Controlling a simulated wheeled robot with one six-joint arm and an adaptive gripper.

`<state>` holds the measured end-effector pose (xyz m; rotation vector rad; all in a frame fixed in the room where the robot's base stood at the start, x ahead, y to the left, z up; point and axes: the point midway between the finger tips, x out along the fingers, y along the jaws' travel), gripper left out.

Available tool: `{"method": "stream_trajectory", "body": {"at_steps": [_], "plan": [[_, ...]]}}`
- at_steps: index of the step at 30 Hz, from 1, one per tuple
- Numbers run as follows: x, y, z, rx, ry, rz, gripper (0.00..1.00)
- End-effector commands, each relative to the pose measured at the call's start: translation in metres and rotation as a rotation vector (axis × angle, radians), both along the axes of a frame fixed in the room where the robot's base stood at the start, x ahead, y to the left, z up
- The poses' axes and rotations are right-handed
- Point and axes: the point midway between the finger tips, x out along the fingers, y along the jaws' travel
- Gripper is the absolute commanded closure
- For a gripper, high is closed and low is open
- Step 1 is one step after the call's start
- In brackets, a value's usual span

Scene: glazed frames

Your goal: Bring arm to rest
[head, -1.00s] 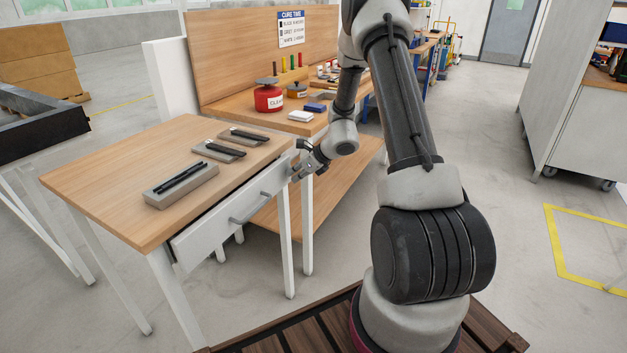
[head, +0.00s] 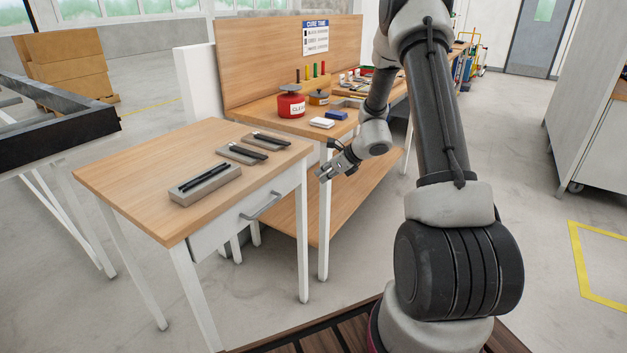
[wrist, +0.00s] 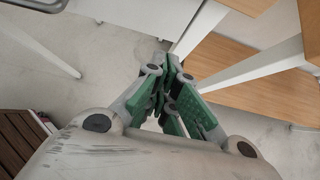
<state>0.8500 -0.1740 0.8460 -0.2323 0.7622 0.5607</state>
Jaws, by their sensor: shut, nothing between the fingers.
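My gripper (head: 322,172) is shut and empty. In the head view it hangs in the air just right of the wooden table's front right corner, apart from the table. In the wrist view its green-padded fingers (wrist: 165,75) are together, with pale floor and table legs beyond them. My arm is bent, with the forearm reaching down and left from the upper link.
The wooden table (head: 130,178) holds several grey trays (head: 190,190) with black strips. Its drawer (head: 215,232) has a metal handle (head: 262,206). Behind stands a workbench (head: 250,112) with a red can (head: 291,104); its lower shelf (head: 290,215) is bare. Open floor lies to the right.

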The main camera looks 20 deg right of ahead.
Motion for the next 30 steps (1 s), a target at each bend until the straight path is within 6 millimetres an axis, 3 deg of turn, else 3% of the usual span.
{"method": "stream_trajectory", "body": {"at_steps": [3, 9, 17, 20, 25, 30], "plan": [[-0.015, -0.011, 0.019, 0.000, -0.002, -0.001, 1.00], [-0.030, -0.021, 0.037, 0.000, -0.001, -0.001, 1.00], [-0.034, -0.022, 0.040, -0.011, -0.007, 0.014, 1.00], [-0.037, -0.020, 0.040, -0.057, -0.039, 0.100, 1.00], [-0.100, -0.006, 0.024, -0.197, -0.052, 0.485, 1.00], [-0.171, 0.006, 0.059, -0.365, -0.123, 0.935, 1.00]]}}
